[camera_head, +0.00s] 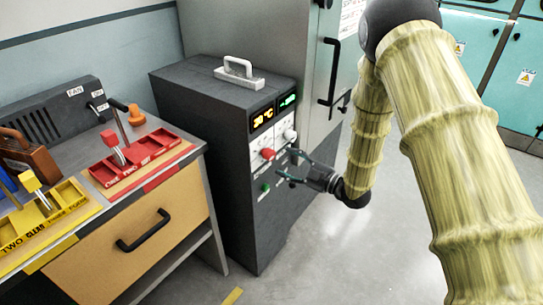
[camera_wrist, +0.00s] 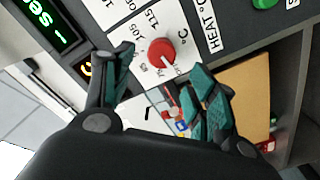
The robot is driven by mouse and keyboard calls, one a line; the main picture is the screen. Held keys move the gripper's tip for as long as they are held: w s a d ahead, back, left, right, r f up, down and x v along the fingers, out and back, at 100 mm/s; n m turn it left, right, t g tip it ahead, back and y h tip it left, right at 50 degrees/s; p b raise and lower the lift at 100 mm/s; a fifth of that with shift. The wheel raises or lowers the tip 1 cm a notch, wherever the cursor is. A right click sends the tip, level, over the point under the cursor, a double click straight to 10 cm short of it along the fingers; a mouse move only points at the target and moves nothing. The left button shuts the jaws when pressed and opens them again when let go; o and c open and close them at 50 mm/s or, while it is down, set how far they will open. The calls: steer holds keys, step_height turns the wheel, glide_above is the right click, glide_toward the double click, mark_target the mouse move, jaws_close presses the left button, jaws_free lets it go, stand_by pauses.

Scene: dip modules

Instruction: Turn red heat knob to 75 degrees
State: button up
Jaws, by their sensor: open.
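The red heat knob (camera_head: 268,153) is on the white front panel of a dark grey machine (camera_head: 215,120). In the wrist view the red knob (camera_wrist: 161,52) sits on a white dial with printed numbers, among them 105 and 115, beside the label "HEAT °C". Its white pointer mark is at its lower right edge; the number it points at cannot be read. My gripper (camera_head: 285,169) is open in front of the panel, a little below and right of the knob. In the wrist view my gripper (camera_wrist: 160,95) has its teal fingers spread on either side below the knob, not visibly touching it.
A white knob (camera_head: 290,135) sits right of the red one, and a green button (camera_head: 265,187) below. Displays (camera_head: 262,119) are above. A bench with a red tray (camera_head: 135,160) and yellow tray (camera_head: 50,215) stands left. Grey cabinet (camera_head: 290,45) is behind; floor on the right is clear.

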mark_target(272, 156)
steer(key=x, duration=0.7)
steer(key=shift+w+a+p, duration=0.15)
steer(key=shift+p, duration=0.15)
steer(key=shift+c, duration=0.2)
steer(key=c, duration=1)
